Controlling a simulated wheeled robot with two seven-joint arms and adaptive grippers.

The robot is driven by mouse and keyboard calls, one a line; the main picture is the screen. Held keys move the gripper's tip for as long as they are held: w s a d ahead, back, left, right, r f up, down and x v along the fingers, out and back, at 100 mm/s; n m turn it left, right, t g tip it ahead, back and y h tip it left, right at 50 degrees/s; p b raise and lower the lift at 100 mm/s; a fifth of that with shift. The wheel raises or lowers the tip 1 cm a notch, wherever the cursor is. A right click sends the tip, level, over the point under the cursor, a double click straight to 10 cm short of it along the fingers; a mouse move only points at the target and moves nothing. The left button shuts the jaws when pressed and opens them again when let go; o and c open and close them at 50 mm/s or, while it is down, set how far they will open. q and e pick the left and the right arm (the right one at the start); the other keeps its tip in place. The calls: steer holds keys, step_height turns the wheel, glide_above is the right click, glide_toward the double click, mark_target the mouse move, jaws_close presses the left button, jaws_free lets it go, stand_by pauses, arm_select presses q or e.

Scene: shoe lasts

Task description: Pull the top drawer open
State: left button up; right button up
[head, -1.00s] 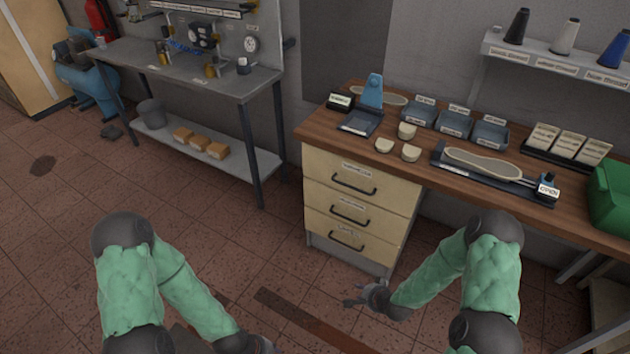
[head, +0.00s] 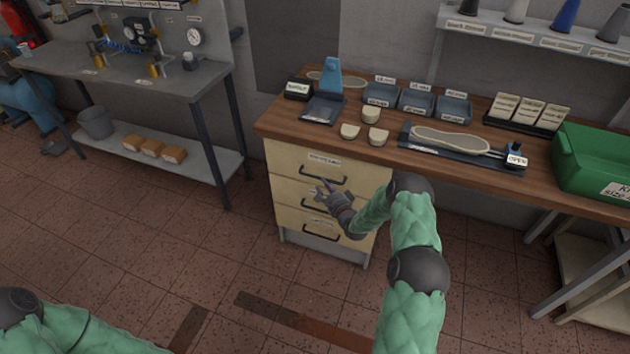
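The top drawer (head: 290,160) is the upper of three cream drawers under the wooden workbench, and it is closed. Its dark bar handle (head: 323,174) is on the drawer front, below a white label. My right gripper (head: 322,189) is in front of the drawers, just below the top handle and near the middle drawer. Its fingers look spread apart, and nothing shows between them. I cannot tell whether it touches the drawer front. My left arm shows at the bottom left, but its gripper is out of the picture.
The workbench top (head: 390,165) holds grey trays, a shoe-shaped piece on a dark fixture (head: 450,140), a blue stand (head: 329,80) and a green crate (head: 590,160). A grey metal table (head: 130,85) stands at the left.

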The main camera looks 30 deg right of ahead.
steer(key=shift+w+d+f+b, duration=0.15)
steer(key=shift+w+b, duration=0.15)
steer(key=shift+w, duration=0.75)
steer(key=shift+w+f+b, duration=0.15)
steer(key=shift+w+b, duration=0.1)
steer(key=shift+w, duration=0.75)
steer(key=shift+w+d+f+b, duration=0.15)
steer(key=shift+w+b, duration=0.15)
steer(key=shift+w, duration=0.75)
jaws_close()
